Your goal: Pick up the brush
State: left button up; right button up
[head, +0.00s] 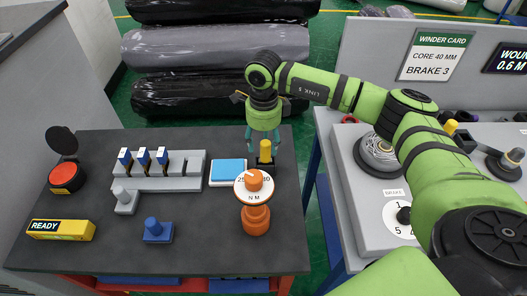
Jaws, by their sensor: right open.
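A yellow upright handle (265,150) on a dark base stands on the dark table (190,262), toward its right edge; it looks like the brush, though its bristles cannot be made out. My right gripper (263,140) points down at it from above and behind, with its teal fingers apart around or just behind the handle's top. I cannot tell whether the fingers touch it. My left gripper is out of view.
An orange dial stand (255,218) is close in front of the handle, and a light-blue pad (228,171) lies to its left. A grey rack (160,182), a blue knobbed block (158,231), a yellow READY box (62,229) and a red button (66,177) stand further left.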

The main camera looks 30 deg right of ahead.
aim_at(265, 151)
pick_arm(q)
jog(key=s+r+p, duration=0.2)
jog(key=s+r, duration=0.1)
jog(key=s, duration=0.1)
pick_arm(e)
jog(key=f, duration=0.3)
jog(key=shift+d+f, duration=0.25)
jog(key=shift+f, duration=0.1)
jog(key=shift+w+f, duration=0.15)
jog(key=shift+f, duration=0.3)
jog(key=shift+c, duration=0.4)
grip_shut()
jog(key=shift+r+b, duration=0.5)
jog(key=shift+r, duration=0.05)
notch_tip(265, 151, up, 2)
jog(key=shift+w+r+b, duration=0.1)
jog(key=shift+r+b, duration=0.15)
jog(key=shift+b, duration=0.55)
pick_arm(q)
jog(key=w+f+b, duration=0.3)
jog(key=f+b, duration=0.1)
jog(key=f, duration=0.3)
pick_arm(e)
jog(key=s+d+r, duration=0.2)
jog(key=s+r, duration=0.5)
jog(key=s, duration=0.4)
jog(key=shift+s+d+r, duration=0.15)
jog(key=shift+s+r, duration=0.05)
jog(key=shift+s, duration=0.15)
